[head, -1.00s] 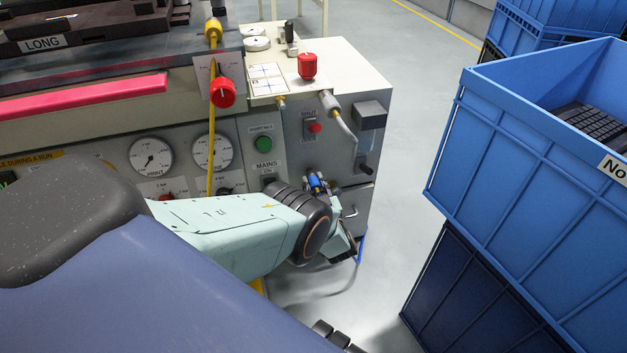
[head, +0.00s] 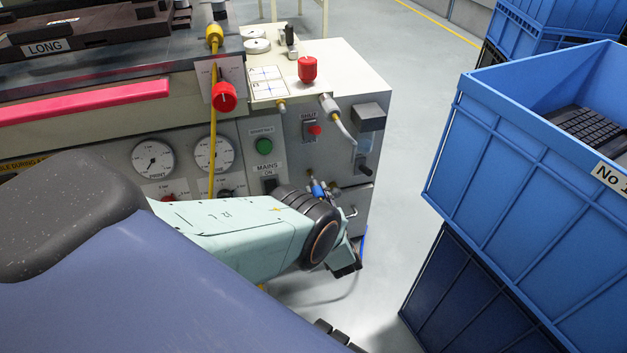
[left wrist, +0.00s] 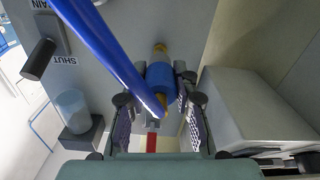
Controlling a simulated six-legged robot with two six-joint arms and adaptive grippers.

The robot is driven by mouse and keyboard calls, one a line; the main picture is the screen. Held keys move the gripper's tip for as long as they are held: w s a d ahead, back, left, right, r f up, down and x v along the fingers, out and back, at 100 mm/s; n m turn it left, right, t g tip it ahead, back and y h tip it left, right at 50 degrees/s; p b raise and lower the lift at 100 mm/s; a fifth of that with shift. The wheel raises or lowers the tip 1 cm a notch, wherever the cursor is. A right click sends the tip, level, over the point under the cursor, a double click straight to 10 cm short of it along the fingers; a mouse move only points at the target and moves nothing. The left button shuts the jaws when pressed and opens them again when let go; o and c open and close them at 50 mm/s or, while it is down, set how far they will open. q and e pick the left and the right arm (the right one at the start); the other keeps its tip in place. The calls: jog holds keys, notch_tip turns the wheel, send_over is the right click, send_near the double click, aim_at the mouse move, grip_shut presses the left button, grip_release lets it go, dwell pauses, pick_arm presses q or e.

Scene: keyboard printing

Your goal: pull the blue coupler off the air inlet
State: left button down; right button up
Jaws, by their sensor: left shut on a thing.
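The blue coupler (left wrist: 160,76) is between the fingers of my left gripper (left wrist: 158,92) in the left wrist view. The gripper is shut on it. A brass fitting (left wrist: 160,50), at the air inlet, shows at the coupler's far end. I cannot tell whether the two are fully joined. A blue hose (left wrist: 105,48) crosses in front and runs to the coupler's near end. In the head view the coupler (head: 318,189) shows small at the machine's lower right front, just above my left wrist, which hides most of the gripper.
The grey machine front carries a mains switch (head: 270,185), gauges (head: 153,159) and a bent lever (head: 342,128) close to my arm. Blue crates (head: 530,150) stand to the right. Floor (head: 410,130) is clear between the machine and the crates.

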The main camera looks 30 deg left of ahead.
aim_at(322, 197)
dwell(0.3)
pick_arm(q)
jog(key=shift+s+d+r+p, duration=0.65)
jog(key=shift+d+r+p, duration=0.15)
jog(key=shift+p, duration=0.35)
jog(key=shift+s+d+r+p, duration=0.7)
jog(key=shift+d+p, duration=0.05)
jog(key=shift+p, duration=0.2)
